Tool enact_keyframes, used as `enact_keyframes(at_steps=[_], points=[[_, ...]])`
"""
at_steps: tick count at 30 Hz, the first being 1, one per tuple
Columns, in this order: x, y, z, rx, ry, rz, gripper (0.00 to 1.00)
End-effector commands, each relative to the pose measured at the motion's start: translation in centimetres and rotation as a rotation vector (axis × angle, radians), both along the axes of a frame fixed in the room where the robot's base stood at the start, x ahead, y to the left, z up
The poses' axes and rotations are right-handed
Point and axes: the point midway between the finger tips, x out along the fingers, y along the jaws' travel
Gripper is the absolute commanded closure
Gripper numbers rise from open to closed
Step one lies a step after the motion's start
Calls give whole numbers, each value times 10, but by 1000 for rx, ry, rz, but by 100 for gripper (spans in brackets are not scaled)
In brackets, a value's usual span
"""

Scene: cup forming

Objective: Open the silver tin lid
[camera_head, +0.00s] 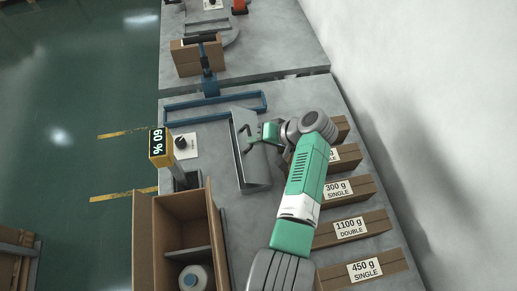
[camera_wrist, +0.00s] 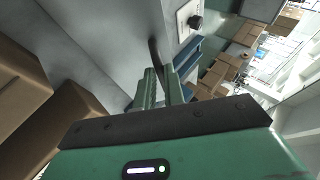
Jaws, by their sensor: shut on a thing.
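The silver tin (camera_head: 256,176) is a long grey metal box near the middle of the bench in the head view. My gripper (camera_head: 262,137) is over its upper part, with my arm reaching in from the lower right. In the wrist view my gripper (camera_wrist: 160,90) is shut on a dark curved handle (camera_wrist: 157,57), which stands against a grey metal surface (camera_wrist: 105,35). The handle also shows as a thin dark piece in the head view (camera_head: 250,141). My arm and hand hide part of the tin, and I cannot tell how far its lid is raised.
Labelled cardboard boxes (camera_head: 351,230) line the right side beside the wall. An open carton (camera_head: 143,240) with a bottle (camera_head: 193,278) stands at lower left.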

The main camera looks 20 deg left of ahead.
Motion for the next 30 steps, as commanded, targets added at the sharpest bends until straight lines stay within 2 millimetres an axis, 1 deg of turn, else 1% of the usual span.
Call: enact_keyframes(at_steps=[1,6,18,30], points=[[3,-3,-6,-3,-3,0,100],[11,-14,-5,-9,-2,4,100],[27,-43,-17,-13,6,6,100],[36,-58,-24,-13,11,12,100]])
